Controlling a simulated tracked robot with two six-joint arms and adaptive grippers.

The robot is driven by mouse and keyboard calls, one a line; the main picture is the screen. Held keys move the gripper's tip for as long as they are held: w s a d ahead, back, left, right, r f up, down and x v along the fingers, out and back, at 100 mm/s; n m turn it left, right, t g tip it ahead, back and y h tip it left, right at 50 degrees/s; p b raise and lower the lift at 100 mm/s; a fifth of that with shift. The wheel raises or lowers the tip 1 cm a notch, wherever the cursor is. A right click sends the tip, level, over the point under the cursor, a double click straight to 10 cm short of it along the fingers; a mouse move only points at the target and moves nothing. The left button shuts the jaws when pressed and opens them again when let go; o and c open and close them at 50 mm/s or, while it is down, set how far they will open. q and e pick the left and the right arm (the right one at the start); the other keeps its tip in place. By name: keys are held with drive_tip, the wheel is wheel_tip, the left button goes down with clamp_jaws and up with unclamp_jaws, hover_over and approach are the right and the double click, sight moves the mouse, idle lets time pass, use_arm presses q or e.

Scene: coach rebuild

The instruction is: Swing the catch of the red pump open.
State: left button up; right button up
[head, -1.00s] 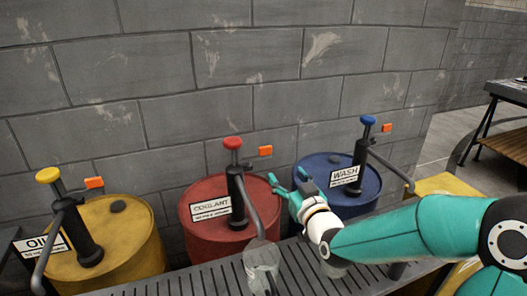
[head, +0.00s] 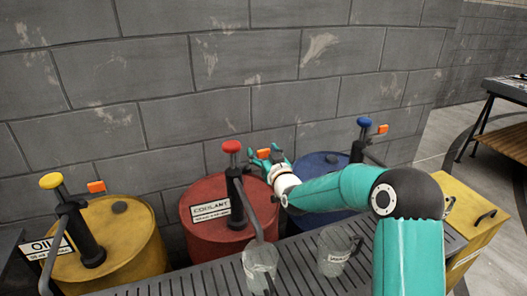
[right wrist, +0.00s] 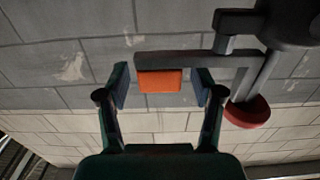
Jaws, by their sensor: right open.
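The red pump (head: 234,182) stands on the red coolant drum, with a red knob (head: 231,147) on top. Its orange catch (head: 263,153) sits to the right of the knob, partly hidden by my right gripper (head: 266,154). In the right wrist view, the orange catch (right wrist: 160,81) hangs on a dark bar between the two fingers of the open right gripper (right wrist: 162,86). Gaps show on both sides, so the fingers do not seem to touch it. The red knob (right wrist: 247,112) is to the right of the fingers. My left gripper is not in view.
A yellow oil drum (head: 135,240) stands left and a blue wash drum (head: 318,165) stands behind my right arm. Two clear jugs (head: 260,262) (head: 333,262) stand on the slatted grate (head: 205,275). A grey block wall (head: 170,80) is close behind.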

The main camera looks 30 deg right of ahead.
clamp_jaws()
idle(0.3)
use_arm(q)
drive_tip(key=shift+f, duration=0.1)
